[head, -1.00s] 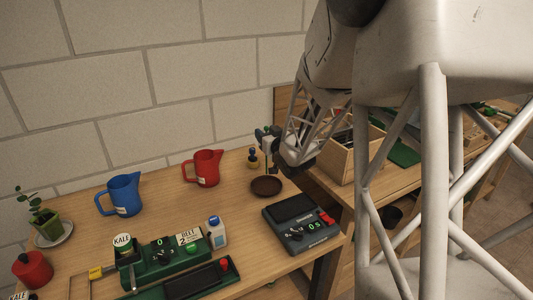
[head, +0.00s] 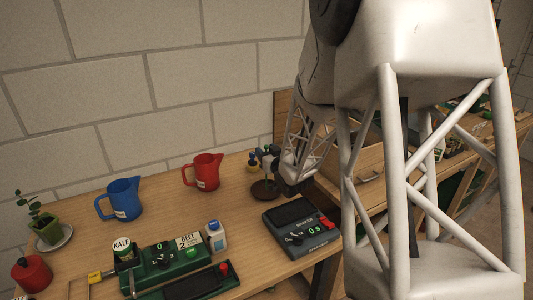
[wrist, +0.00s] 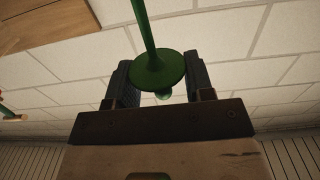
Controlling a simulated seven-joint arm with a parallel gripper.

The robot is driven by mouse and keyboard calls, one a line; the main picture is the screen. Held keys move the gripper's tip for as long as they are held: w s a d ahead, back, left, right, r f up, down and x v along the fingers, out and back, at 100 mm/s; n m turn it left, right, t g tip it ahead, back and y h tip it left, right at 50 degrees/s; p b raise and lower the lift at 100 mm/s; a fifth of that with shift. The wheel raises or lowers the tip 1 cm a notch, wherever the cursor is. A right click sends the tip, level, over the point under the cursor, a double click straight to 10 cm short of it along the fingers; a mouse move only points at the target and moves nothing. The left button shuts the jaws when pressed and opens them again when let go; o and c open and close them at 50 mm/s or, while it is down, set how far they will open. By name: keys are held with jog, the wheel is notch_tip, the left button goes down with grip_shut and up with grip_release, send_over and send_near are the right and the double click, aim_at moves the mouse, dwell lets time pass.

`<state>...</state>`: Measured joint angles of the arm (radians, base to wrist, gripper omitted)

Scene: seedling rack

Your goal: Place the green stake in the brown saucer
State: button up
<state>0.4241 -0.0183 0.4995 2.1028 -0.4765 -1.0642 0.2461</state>
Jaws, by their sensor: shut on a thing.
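The green stake (wrist: 158,71), with a round disc on its shaft, is between the fingers of my gripper (wrist: 157,88) in the wrist view, and the gripper is shut on it. In the head view my gripper (head: 268,158) is close above the brown saucer (head: 262,194), which lies on the wooden table. My gripper and arm hide part of the saucer and most of the stake there. I cannot tell whether the stake touches the saucer.
A red jug (head: 206,172) and a blue jug (head: 124,198) stand to the left. A dark scale (head: 299,229) lies in front of the saucer. A wooden crate (head: 358,170) stands at right.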

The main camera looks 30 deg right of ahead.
jog(key=shift+f, duration=0.3)
jog(key=o, duration=0.9)
jog(key=shift+r, duration=0.15)
jog(key=shift+s, duration=0.35)
jog(key=s, duration=1.1)
jog(key=shift+s, duration=0.15)
jog(key=shift+a, duration=0.15)
